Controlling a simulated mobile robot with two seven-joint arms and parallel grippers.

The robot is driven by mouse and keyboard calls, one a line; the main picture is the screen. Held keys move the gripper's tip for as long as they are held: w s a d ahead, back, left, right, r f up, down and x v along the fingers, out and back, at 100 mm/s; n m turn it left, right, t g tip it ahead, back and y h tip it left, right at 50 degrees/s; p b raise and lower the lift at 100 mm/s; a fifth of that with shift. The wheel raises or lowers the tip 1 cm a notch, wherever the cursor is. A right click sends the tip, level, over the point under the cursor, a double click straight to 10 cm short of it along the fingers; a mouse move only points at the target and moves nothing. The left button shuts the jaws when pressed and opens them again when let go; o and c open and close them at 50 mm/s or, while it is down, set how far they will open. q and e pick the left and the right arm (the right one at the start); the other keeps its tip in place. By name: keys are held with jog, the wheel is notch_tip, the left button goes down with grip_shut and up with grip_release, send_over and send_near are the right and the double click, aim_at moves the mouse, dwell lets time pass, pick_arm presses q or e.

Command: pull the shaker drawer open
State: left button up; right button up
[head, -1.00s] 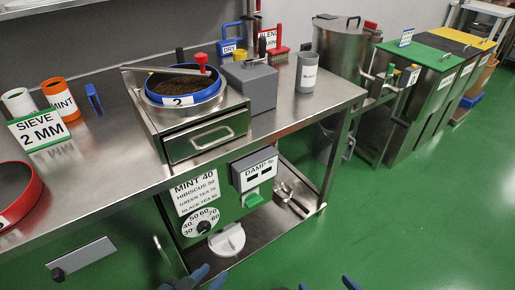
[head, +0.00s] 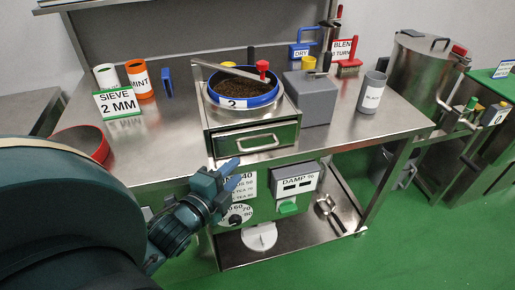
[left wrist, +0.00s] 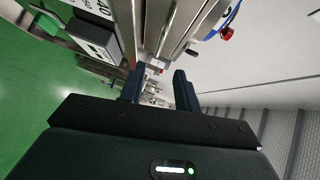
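The shaker (head: 285,118) is a steel box on the bench, with a blue-rimmed sieve (head: 244,102) labelled 2 and full of dark tea on top. Its drawer (head: 230,147) has a dark green front with a pale bar handle (head: 260,142) and looks shut. My left gripper (head: 236,174) is in front of the bench edge, a little below and left of the handle, apart from it. In the left wrist view its two fingers (left wrist: 158,87) stand apart with nothing gripped between them. The blue rim (left wrist: 228,18) shows there too. My right gripper is not in view.
A panel with a dial (head: 240,213) and a damp meter (head: 294,182) sits under the bench edge. A grey box (head: 308,97) and a grey cup (head: 371,92) stand right of the shaker. My left arm covers the lower left.

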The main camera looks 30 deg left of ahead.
aim_at(258, 149)
pick_arm(q)
jog(key=w, duration=0.3)
jog(key=w+f, duration=0.1)
jog(key=w, duration=0.7)
jog(key=shift+a+f, duration=0.25)
jog(key=shift+a, duration=0.1)
grip_shut()
